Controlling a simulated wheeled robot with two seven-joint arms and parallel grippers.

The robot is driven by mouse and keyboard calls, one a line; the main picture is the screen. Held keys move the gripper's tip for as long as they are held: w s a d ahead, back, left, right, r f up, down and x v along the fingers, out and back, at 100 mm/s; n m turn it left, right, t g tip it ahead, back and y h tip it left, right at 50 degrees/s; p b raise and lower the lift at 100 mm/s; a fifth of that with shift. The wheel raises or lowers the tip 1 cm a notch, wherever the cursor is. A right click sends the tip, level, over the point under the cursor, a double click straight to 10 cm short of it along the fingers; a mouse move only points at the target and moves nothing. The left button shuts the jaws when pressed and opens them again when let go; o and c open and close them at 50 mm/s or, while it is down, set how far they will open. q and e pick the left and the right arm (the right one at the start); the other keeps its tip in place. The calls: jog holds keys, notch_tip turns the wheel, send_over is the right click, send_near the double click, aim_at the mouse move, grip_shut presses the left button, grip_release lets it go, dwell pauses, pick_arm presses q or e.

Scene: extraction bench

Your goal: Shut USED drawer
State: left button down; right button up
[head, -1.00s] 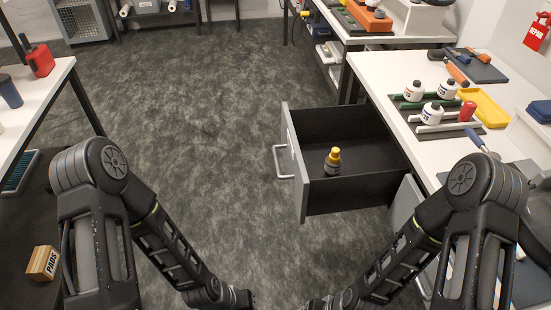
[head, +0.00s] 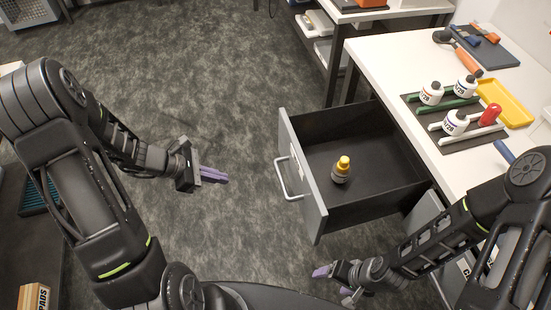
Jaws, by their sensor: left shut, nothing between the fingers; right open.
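The drawer (head: 311,196) under the right-hand bench is pulled far out, with a grey front panel and a dark inside. Its bar handle (head: 283,180) is on the outer face; any label on that face is too small to read. A small dark bottle with a yellow cap (head: 341,170) stands upright inside it. My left gripper (head: 222,176), with purple fingers, is shut and empty, to the left of the handle and apart from it. My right gripper (head: 332,278) is open and empty, below the drawer's near side in the picture, in front of the bench.
The white bench (head: 390,65) on the right carries a rack with several white bottles (head: 455,122), a red bottle (head: 490,115) and a yellow tray (head: 506,102). A PADS box (head: 38,298) is at lower left. The floor (head: 190,80) left of the drawer is clear.

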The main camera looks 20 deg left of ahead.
pick_arm(q)
jog(key=shift+w+d+r+n+h, duration=0.15)
jog(key=shift+d+r+n+h, duration=0.15)
jog(key=shift+d+r+h, duration=0.45)
jog(key=shift+d+r, duration=0.1)
jog(key=shift+d, duration=0.15)
jog(key=w+d+r+p+x, duration=0.1)
jog(key=r+x, duration=0.1)
jog(key=x, duration=1)
jog(key=shift+w+d+p, duration=0.25)
jog(key=shift+w+p, duration=0.05)
jog(key=shift+p, duration=0.05)
